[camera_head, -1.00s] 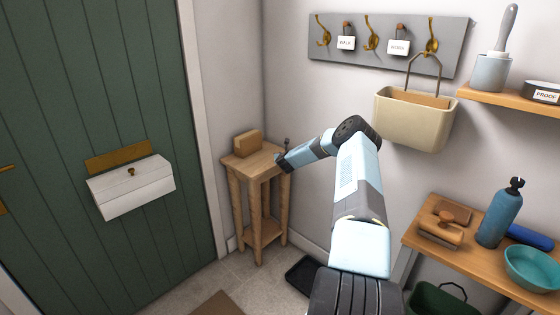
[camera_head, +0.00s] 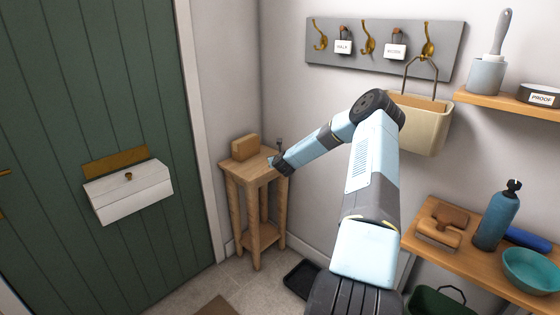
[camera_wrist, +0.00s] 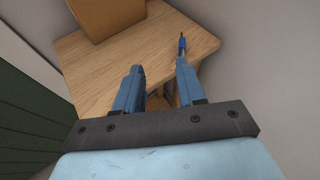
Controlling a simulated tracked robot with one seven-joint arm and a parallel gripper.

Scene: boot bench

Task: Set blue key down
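A small dark blue piece (camera_wrist: 182,44), which looks like the blue key, shows just beyond the right fingertip in the wrist view. It stands at the stool's edge, on or beside a thin upright stem. I cannot tell if the right finger touches it. My gripper (camera_wrist: 158,72) is open, with a clear gap and nothing visible between its fingers. In the head view my gripper (camera_head: 274,163) is at the right edge of the wooden stool (camera_head: 246,170), with a thin dark upright (camera_head: 280,145) behind it.
A wooden block (camera_head: 245,146) sits at the stool's back left. A beige basket (camera_head: 425,125) hangs from the hook board (camera_head: 380,50) to the right. A bench (camera_head: 460,262) with a blue bottle (camera_head: 497,215) and a teal bowl (camera_head: 532,268) stands at right.

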